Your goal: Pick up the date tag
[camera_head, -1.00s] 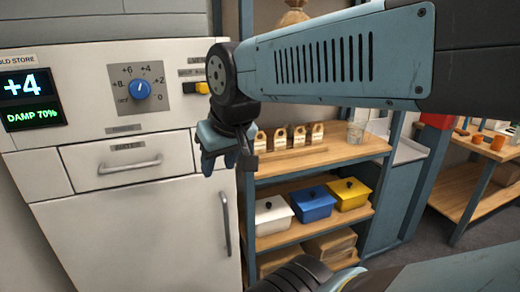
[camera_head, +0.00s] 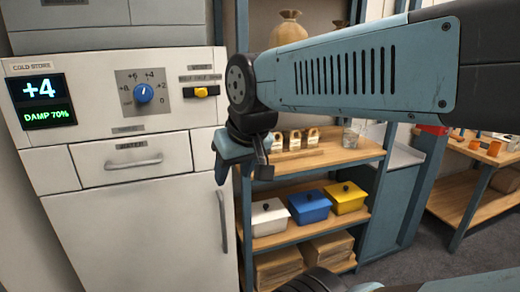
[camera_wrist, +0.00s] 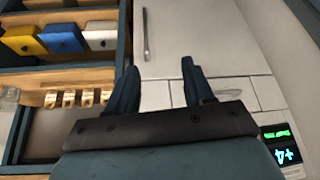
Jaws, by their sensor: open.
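Several small pale tags with dark arched tops stand in a row on the upper wooden shelf; one is this tag (camera_head: 295,139). They look like date tags, but any writing is too small to read. The row also shows at the left of the wrist view, as with this tag (camera_wrist: 69,97). My gripper (camera_head: 242,178) is open and empty in front of the shelf's left end, beside the cold store. It hides the row's left end in the head view. In the wrist view my gripper (camera_wrist: 158,70) points toward the cold store front, with the tags off to its left.
The cold store (camera_head: 140,215) with its dial and drawer stands left of the shelf. White (camera_head: 270,218), blue (camera_head: 309,208) and yellow (camera_head: 346,198) lidded boxes fill the shelf below. A sack (camera_head: 287,30) stands above.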

